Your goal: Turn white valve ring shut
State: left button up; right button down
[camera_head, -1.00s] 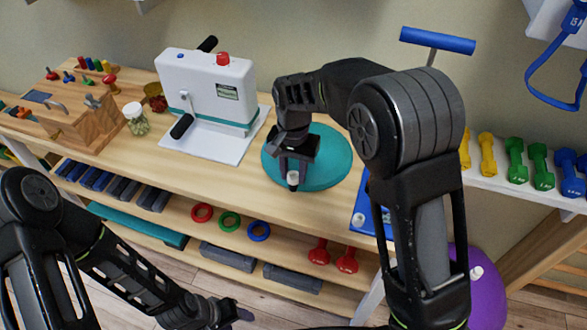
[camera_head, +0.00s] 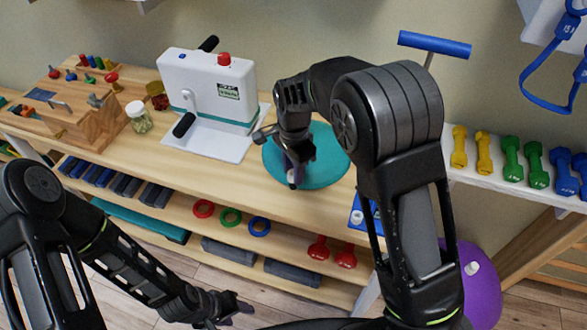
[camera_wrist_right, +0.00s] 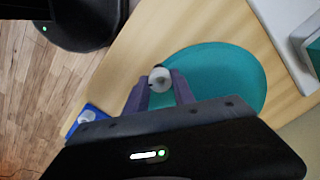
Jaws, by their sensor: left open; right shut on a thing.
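The teal air cushion (camera_head: 328,160) lies on the wooden table; it also shows in the right wrist view (camera_wrist_right: 225,75). The white valve ring (camera_wrist_right: 159,77) is at the cushion's edge, on the side facing me, and shows as a small pale spot in the head view (camera_head: 292,180). My right gripper (camera_head: 295,176) reaches down over that edge. Its fingers sit on either side of the ring and are shut on it, as the right wrist view (camera_wrist_right: 160,86) shows. My left gripper (camera_head: 240,308) is open and empty, low in front of the shelves.
A white machine with a red knob (camera_head: 210,90) stands left of the cushion. A small jar (camera_head: 139,118) and a wooden peg box (camera_head: 85,120) are farther left. A blue tray (camera_head: 360,213) lies right of the cushion. Dumbbells (camera_head: 512,160) line the white shelf.

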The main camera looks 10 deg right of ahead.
jog(key=c, duration=1)
grip_release()
jog(key=shift+c, duration=0.2)
jog(key=shift+r, duration=0.1)
notch_tip(320, 180, up, 8)
jog(key=shift+f+b, duration=0.2)
jog(key=shift+b, duration=0.25)
